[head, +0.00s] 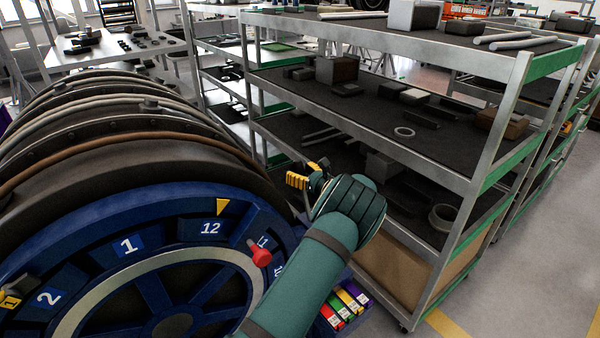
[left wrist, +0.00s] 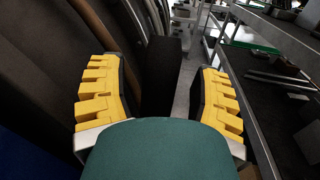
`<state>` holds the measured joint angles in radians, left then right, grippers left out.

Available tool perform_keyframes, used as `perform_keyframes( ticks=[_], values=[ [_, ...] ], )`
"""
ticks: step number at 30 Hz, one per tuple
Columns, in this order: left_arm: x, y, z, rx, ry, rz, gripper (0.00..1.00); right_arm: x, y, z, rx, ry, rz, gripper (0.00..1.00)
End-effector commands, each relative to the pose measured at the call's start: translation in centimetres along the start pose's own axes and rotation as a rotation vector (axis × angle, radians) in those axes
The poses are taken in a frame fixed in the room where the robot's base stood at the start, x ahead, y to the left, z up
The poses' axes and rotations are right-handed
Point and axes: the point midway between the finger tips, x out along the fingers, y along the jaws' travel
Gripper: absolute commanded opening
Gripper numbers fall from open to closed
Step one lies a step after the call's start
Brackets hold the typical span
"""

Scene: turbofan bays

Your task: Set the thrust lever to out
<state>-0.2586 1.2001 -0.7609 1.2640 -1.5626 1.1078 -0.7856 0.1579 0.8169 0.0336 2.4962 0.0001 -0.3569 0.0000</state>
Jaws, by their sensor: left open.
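A red-tipped knob (head: 260,254) sticks out at the right side of the blue numbered ring (head: 188,197), beside the 11 plate. It looks like the lever, but I cannot read any "out" mark. My left gripper (head: 306,176) is beyond the ring's upper right, between the engine and the shelf rack, apart from the knob. In the left wrist view its yellow-padded jaws (left wrist: 158,85) are wide apart with nothing between them. The knob does not show in that view. My forearm hides the ring's lower right part. My right gripper is not in view.
The dark ribbed engine casing (head: 120,140) fills the left. A metal shelf rack (head: 480,170) with dark shelves and loose parts stands close on the right. Coloured binders (head: 345,303) lie below my forearm. Free floor (head: 535,240) shows at far right.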

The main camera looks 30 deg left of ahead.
Motion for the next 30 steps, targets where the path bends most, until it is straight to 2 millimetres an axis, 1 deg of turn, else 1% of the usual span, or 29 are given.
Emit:
perform_keyframes(
  ticks=[6,7,8,9,11,12,13,23,26,30],
  values=[
    [0.1,0.0,0.0,0.0,0.0,0.0,0.63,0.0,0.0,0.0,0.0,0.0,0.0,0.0],
    [0.1,0.0,0.0,0.0,0.0,0.0,0.65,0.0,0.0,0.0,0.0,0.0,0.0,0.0],
    [0.1,0.0,0.0,0.0,0.0,0.0,0.55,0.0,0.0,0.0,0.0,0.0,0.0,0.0],
    [0.0,0.0,0.0,0.0,0.0,0.0,0.41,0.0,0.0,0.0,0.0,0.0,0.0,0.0],
    [0.0,0.0,0.0,0.0,0.001,0.001,0.2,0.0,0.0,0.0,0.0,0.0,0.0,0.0],
    [0.0,0.0,0.0,0.0,0.001,0.001,0.06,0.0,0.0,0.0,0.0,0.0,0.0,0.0],
    [0.0,0.0,0.0,0.0,0.001,0.001,0.0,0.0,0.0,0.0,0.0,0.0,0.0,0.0],
    [-0.1,0.0,0.0,0.0,-0.005,0.001,0.0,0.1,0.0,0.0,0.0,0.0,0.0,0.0],
    [-0.5,-0.1,0.1,-0.002,-0.018,0.002,0.0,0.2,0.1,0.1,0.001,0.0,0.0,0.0],
    [-2.0,-0.4,0.2,-0.007,-0.057,0.003,0.0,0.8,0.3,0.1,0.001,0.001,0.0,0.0]
  ],
)
